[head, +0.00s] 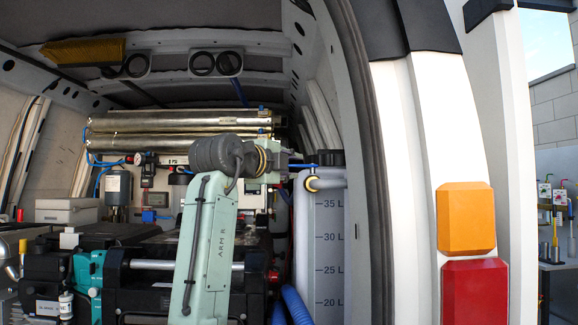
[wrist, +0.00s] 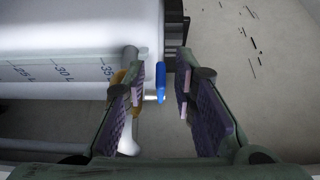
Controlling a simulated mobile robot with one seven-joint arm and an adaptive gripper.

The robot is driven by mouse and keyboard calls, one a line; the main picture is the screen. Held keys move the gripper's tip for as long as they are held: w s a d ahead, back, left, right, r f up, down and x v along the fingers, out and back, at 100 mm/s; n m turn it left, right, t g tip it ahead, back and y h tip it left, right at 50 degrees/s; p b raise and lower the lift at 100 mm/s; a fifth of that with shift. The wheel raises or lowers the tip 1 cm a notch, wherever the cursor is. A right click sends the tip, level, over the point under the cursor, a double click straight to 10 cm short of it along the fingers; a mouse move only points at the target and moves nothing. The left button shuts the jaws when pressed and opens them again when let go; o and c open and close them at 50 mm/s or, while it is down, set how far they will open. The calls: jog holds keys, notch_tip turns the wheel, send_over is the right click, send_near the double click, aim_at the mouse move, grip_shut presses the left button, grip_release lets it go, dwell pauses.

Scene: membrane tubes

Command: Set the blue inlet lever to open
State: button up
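The blue inlet lever (wrist: 160,84) shows in the wrist view as a short upright blue bar between my two fingertips. A narrow gap shows on each side of it, and I cannot tell whether either finger touches it. My gripper (wrist: 161,76) is open around it, with purple ribbed pads facing inward. In the head view the lever (head: 303,165) is a thin blue strip beside the top of the white tank (head: 322,235).
The white tank has litre marks and a pipe with a yellow ring (head: 311,184) near its top. Silver tubes (head: 180,122) lie across the back. Black and teal equipment (head: 90,272) fills the lower left. The van's door frame (head: 362,160) stands close on the right.

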grip_shut()
dwell(0.7)
